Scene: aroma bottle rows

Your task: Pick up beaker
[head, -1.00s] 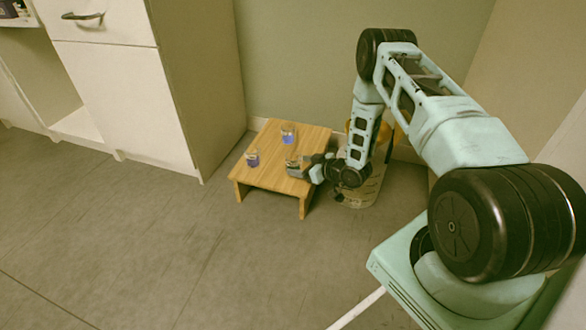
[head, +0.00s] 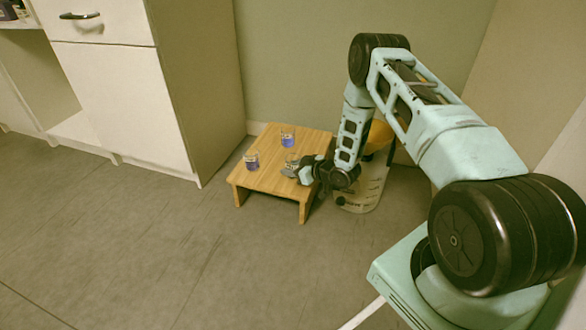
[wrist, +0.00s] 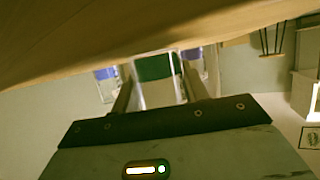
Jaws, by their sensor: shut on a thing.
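A clear glass beaker with dark green contents (wrist: 156,70) stands between the two fingers of my gripper (wrist: 158,92) in the wrist view. The gripper is shut on it. In the head view my gripper (head: 294,170) is low over the right front part of the small wooden table (head: 262,180). The held beaker (head: 291,158) shows only faintly there. I cannot tell whether its base touches the table.
A white cabinet (head: 125,100) stands left of the table. A pale container (head: 362,190) with a yellow-orange thing (head: 378,136) stands right of the table, behind my arm. The wall is close behind the table. The grey floor (head: 130,245) in front is clear.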

